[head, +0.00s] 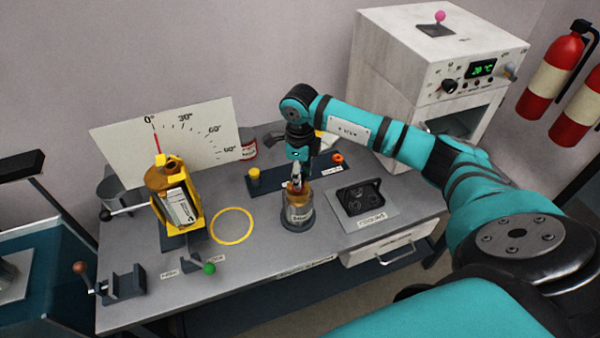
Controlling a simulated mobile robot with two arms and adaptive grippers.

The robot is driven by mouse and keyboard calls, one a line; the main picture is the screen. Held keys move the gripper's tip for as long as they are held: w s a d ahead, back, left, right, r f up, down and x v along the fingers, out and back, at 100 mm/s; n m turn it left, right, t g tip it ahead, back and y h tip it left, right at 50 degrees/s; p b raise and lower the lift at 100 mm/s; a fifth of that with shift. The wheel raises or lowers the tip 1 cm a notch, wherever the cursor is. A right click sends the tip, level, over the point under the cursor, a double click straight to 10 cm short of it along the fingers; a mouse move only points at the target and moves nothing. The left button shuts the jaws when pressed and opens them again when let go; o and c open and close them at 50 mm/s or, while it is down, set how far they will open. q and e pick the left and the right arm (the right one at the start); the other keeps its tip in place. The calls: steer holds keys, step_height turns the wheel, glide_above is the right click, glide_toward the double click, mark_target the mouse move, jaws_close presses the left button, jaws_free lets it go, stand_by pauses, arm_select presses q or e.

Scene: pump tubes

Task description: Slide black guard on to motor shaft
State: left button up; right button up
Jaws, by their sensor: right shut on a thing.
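My right gripper (297,184) points straight down over a metal canister (297,215) with a label and a brownish top, near the middle of the bench. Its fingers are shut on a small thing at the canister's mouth. The fingers and the small size hide what this thing is. I cannot make out a black guard or a motor shaft for certain in the head view. My left gripper is not in view.
A yellow tilting holder (163,205) with a brown bottle stands before an angle scale board (190,130). A yellow ring (232,226) marks clear bench beside it. A black tray (362,197) lies right of the canister. A white oven (430,75) stands behind. A drawer (385,250) is below.

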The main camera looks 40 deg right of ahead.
steer(key=shift+f+b, duration=0.7)
steer(key=shift+f, duration=0.2)
steer(key=o, duration=0.9)
steer(key=shift+r, duration=0.1)
step_height(320, 180, up, 12)
stand_by(0.6)
